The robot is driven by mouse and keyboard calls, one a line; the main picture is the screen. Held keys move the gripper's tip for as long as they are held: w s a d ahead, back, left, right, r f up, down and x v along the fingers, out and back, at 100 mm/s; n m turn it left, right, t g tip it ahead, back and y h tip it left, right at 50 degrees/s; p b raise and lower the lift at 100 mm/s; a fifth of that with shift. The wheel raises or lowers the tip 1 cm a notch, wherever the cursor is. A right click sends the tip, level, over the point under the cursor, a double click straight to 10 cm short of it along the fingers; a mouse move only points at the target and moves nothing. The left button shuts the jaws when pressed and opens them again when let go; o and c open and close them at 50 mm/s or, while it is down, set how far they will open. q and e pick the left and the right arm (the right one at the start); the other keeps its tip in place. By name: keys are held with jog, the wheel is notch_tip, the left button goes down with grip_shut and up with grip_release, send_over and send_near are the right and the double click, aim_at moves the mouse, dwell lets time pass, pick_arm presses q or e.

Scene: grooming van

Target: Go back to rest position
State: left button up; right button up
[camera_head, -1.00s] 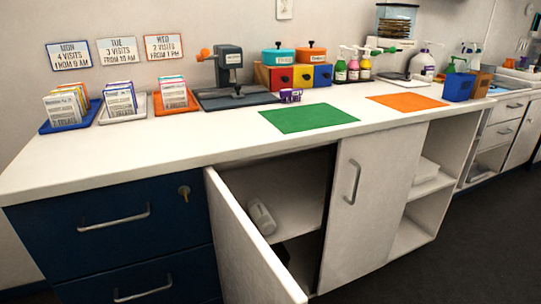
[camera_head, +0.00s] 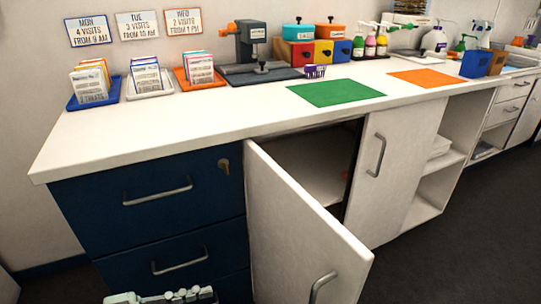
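Part of a gripper (camera_head: 165,297), most likely my left one, shows at the bottom edge in front of the blue drawers. Its fingertips are cut off, so I cannot tell whether it is open or shut, and no held thing shows. My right gripper is not in view. The white cabinet door (camera_head: 300,225) stands open toward me, just right of the drawers. The cabinet interior (camera_head: 310,165) shows partly behind it, with a small orange spot at its right side. The door hides the lower interior.
The white counter (camera_head: 200,118) carries card trays, a press (camera_head: 252,50), a green mat (camera_head: 336,92), an orange mat (camera_head: 418,78) and bottles. Blue drawers (camera_head: 150,200) with handles are below left. Dark floor (camera_head: 460,235) is clear at the right. The open door juts into the near space.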

pick_arm(q)
jog(key=w+d+f+n+t+y, duration=0.2)
jog(key=w+d+f+t, duration=0.1)
jog(key=w, duration=0.2)
jog(key=w+a+f+n+t+y, duration=0.2)
jog(key=w+a+f+n+y, duration=0.35)
jog(key=f+y, duration=0.4)
jog(key=s+a+f+n+g+y, duration=0.2)
jog(key=s+a+f+n+g, duration=0.1)
jog(key=s+f, duration=0.4)
jog(key=s+a+f+n+g+y, duration=0.3)
jog(key=s+a+f+g, duration=0.2)
jog(key=s, duration=0.5)
jog(key=a+f, duration=0.2)
jog(key=a, duration=0.1)
jog(key=shift+s+a, duration=0.2)
jog(key=shift+f, duration=0.1)
